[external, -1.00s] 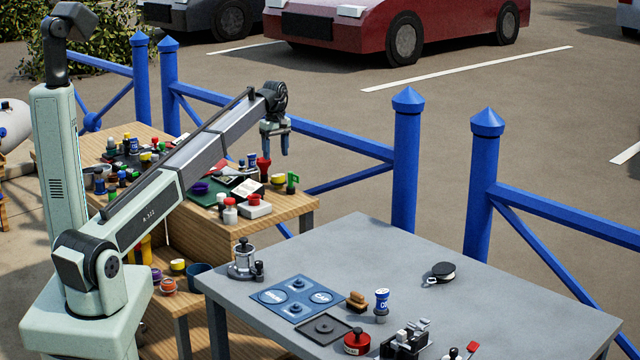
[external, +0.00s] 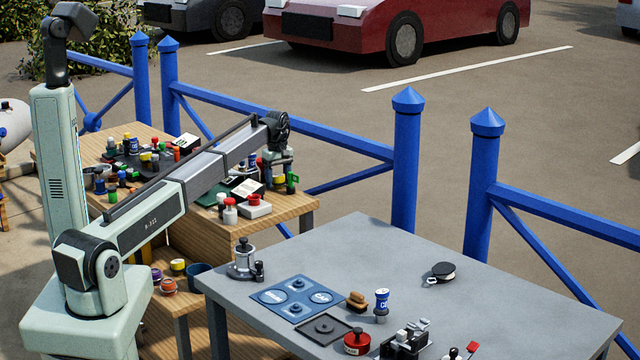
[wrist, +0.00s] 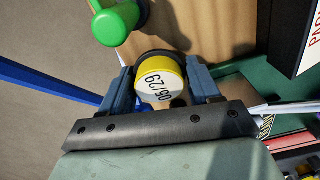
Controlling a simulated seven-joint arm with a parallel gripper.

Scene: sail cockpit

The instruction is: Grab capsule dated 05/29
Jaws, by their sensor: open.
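The capsule dated 05/29 (wrist: 160,82) has a yellow rim and a white top with that date printed on it. In the wrist view it sits between the two blue fingers of my gripper (wrist: 162,88). The fingers are open, one on each side of it; I cannot tell whether either touches it. In the external view my gripper (external: 279,172) is low over the right end of the wooden table, and the yellow of the capsule (external: 279,182) shows between the fingers.
A green capped item (wrist: 117,24) stands close by the capsule in the wrist view. A green mat (wrist: 262,82) and a printed card (wrist: 310,45) lie to the right. White and red containers (external: 229,212) stand nearer the front. The grey table (external: 370,250) is separate.

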